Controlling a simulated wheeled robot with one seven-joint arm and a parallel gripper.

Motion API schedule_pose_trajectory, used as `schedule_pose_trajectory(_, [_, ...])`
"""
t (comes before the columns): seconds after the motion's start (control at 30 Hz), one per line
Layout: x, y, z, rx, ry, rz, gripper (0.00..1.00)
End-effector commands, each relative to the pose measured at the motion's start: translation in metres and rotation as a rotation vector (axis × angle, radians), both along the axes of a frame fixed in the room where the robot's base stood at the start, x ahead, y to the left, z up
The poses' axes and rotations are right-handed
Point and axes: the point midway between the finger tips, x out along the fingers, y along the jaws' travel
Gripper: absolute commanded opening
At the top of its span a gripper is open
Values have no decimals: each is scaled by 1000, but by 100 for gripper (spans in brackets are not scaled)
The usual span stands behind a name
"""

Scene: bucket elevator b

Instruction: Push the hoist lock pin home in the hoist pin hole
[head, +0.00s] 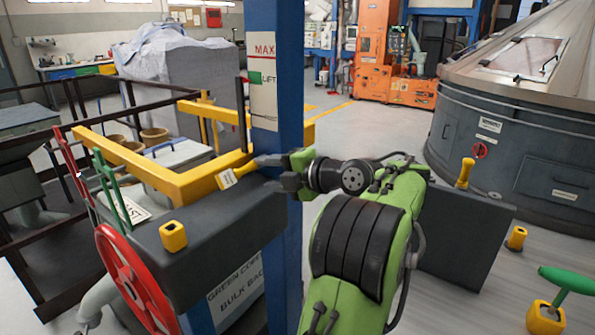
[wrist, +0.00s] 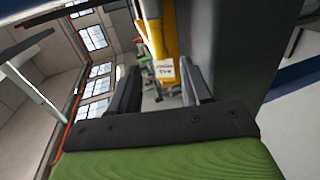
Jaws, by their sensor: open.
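My gripper (head: 272,174) is open at the left end of my green arm, beside the blue column. Just left of its fingers is a short yellow piece with a white label (head: 228,180), at the end of the yellow frame. I cannot tell whether this is the hoist lock pin or the fitting around its hole. In the wrist view, a yellow part (wrist: 160,30) and a small white label (wrist: 163,69) show between my spread fingers (wrist: 155,88). The label is too small to read. The pin hole itself is not clearly visible.
The blue column (head: 277,60) stands close behind my gripper. A dark grey box beam (head: 225,240) with a yellow socket (head: 173,236) and a red wheel (head: 133,280) lies left. A yellow knob (head: 466,172) and green T-handle (head: 567,280) are right.

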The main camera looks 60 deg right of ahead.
Motion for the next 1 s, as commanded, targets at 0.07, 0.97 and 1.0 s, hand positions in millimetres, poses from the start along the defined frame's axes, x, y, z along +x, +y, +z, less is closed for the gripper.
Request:
schedule_pose_trajectory(0.07, [-14,0,6,0,-1,-6,48])
schedule_pose_trajectory(0.97, [-81,9,22,-3,1,2,48])
schedule_pose_trajectory(1.0, [-81,9,22,-2,1,1,48])
